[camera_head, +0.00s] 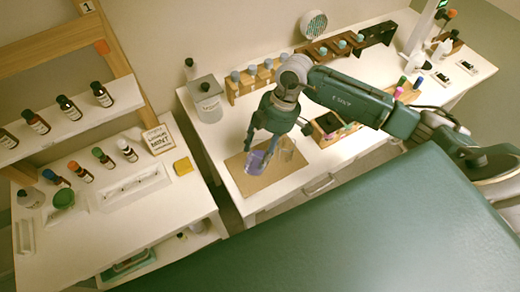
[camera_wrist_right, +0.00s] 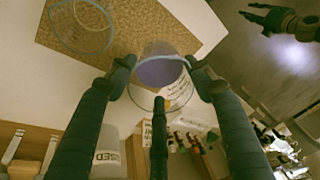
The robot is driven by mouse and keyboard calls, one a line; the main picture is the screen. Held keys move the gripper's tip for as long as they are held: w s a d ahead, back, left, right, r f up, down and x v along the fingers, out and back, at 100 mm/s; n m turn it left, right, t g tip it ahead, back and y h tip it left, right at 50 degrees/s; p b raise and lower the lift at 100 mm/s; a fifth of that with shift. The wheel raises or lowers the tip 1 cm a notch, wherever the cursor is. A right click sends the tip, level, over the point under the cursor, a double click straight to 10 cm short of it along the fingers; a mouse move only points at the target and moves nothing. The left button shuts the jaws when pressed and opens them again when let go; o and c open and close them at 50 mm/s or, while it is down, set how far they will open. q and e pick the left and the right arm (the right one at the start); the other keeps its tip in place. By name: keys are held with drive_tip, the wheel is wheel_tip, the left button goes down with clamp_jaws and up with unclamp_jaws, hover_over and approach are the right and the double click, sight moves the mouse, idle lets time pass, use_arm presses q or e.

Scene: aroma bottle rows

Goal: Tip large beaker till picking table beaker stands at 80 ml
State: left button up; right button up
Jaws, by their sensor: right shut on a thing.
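My right gripper (camera_head: 262,143) is shut on a clear beaker (camera_head: 257,162) holding purple liquid, above the brown mat (camera_head: 258,188). In the right wrist view this beaker (camera_wrist_right: 163,73) sits between the fingers, with dark markings on its wall; its exact tilt is hard to tell. A second clear beaker (camera_head: 286,151) stands on the mat to the right of the held one, and it also shows in the wrist view (camera_wrist_right: 82,28). It looks empty, and its scale is unreadable. My left gripper (camera_wrist_right: 268,17) shows far off in the wrist view, fingers spread and empty.
Behind the mat stand a large lidded jar (camera_head: 207,103) and a wooden rack (camera_head: 254,82) of bottles. A wooden tray (camera_head: 328,128) is close on the right. A shelf unit (camera_head: 62,118) with small dark bottles is at left. The mat's front is clear.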

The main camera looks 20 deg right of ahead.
drive_tip(key=shift+d, duration=0.25)
drive_tip(key=shift+w+d+r+y, duration=0.1)
drive_tip(key=shift+d+r+y, duration=0.3)
drive_tip(key=shift+r+y, duration=0.25)
drive_tip(key=shift+w+d+r+y, duration=0.1)
drive_tip(key=shift+d+r+y, duration=0.3)
drive_tip(key=shift+r, duration=0.45)
idle(0.7)
drive_tip(key=shift+d+r+y, duration=0.7)
drive_tip(key=shift+d+y, duration=0.05)
drive_tip(key=shift+y, duration=0.1)
idle(0.5)
drive_tip(key=shift+d+f+y+b, duration=0.2)
drive_tip(key=shift+f+y+b, duration=0.15)
drive_tip(key=shift+b, duration=0.35)
drive_tip(key=shift+d+f+y+b, duration=0.2)
drive_tip(key=shift+y+b, duration=0.35)
drive_tip(key=shift+b, duration=0.65)
idle(0.6)
drive_tip(key=shift+d+r+y+b, duration=0.15)
drive_tip(key=shift+y+b, duration=0.45)
drive_tip(key=shift+b, duration=0.65)
idle(0.5)
